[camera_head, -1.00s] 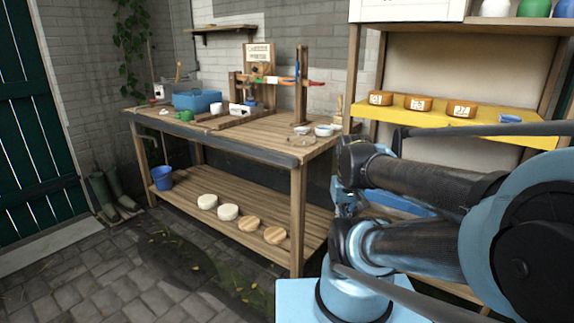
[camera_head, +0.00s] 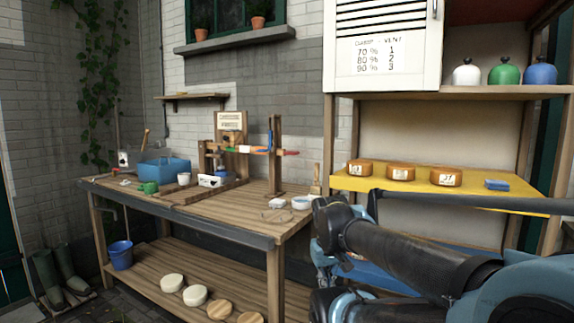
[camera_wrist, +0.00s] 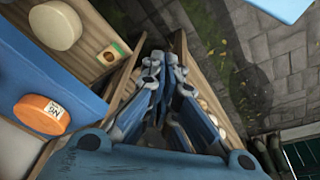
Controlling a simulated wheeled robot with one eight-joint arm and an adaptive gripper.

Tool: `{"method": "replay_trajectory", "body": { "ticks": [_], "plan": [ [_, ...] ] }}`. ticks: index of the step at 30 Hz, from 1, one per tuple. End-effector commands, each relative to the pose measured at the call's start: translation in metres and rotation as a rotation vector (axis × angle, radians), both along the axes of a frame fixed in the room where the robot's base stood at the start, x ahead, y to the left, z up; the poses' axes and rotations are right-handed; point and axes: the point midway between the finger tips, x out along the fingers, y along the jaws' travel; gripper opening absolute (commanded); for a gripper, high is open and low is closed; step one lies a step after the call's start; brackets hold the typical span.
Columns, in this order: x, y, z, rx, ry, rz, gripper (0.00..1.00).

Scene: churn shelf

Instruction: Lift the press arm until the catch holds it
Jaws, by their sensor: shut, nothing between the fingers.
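The wooden press (camera_head: 232,140) stands on the bench by the back wall, with a sign on it. The press arm (camera_head: 262,150) is a thin bar with coloured sections and a red end (camera_head: 291,153). It lies nearly level and crosses an upright post (camera_head: 275,165). The catch is too small to make out. My gripper (camera_head: 322,262) is in front of the bench's right end, well away from the press arm. In the wrist view my gripper (camera_wrist: 166,70) is shut and empty, pointing over the floor and a shelf edge.
The wooden bench (camera_head: 255,222) holds a blue tub (camera_head: 165,170), a green cup (camera_head: 149,188) and small white dishes (camera_head: 301,202). Round discs lie on its lower shelf. At right, a yellow shelf (camera_head: 410,187) holds orange cheeses (camera_head: 446,177). Paved floor (camera_wrist: 245,70) shows in the wrist view.

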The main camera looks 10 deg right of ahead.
Motion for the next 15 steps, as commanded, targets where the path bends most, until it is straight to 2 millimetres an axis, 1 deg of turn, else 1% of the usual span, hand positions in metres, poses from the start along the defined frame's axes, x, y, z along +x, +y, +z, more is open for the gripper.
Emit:
{"method": "replay_trajectory", "body": {
  "ticks": [5, 10, 14, 15],
  "plan": [
    [0.044, -0.018, 0.035, -0.165, -0.015, 0.224, 0.00],
    [0.100, -0.031, 0.074, -0.370, -0.015, 0.499, 0.00],
    [0.146, -0.035, 0.103, -0.530, 0.000, 0.704, 0.00],
    [0.161, -0.035, 0.112, -0.580, 0.008, 0.767, 0.00]
  ]
}}
